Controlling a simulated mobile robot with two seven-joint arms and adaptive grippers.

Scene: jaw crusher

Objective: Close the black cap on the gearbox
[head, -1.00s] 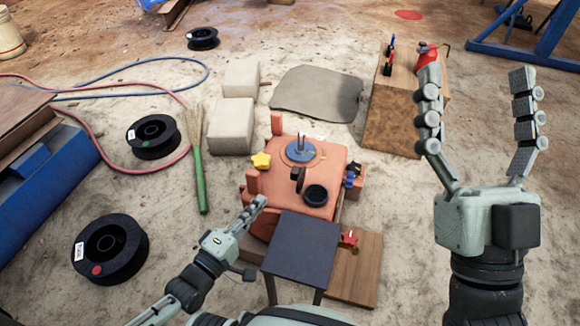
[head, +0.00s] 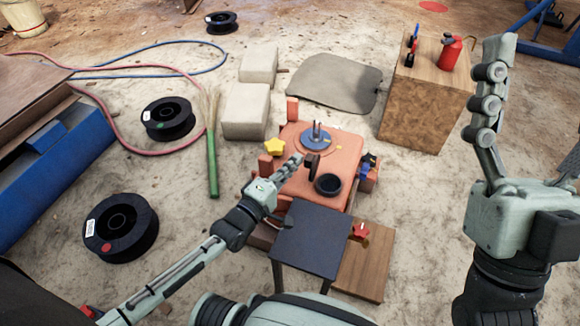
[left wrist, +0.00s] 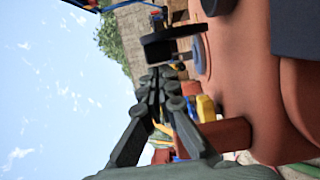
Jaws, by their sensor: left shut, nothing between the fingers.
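The orange gearbox (head: 290,190) stands on the ground in the middle of the head view and fills the right of the left wrist view (left wrist: 245,75). Its black cap (head: 312,167) stands up on edge beside the round black filler opening (head: 328,184), which is uncovered. My left gripper (head: 298,160) is shut and empty, its fingertips close to the cap's left side. In the left wrist view the cap (left wrist: 172,43) is just past the shut fingertips (left wrist: 160,76); contact cannot be told. My right gripper (head: 535,115) is open and empty, raised at the right, partly cut off.
A dark stool-like table (head: 312,240) stands in front of the gearbox. A yellow star knob (head: 275,146) and a blue disc (head: 317,139) are on the gearbox. A wooden box (head: 420,105) carries a red can (head: 450,53). Pale blocks (head: 246,112) lie behind left.

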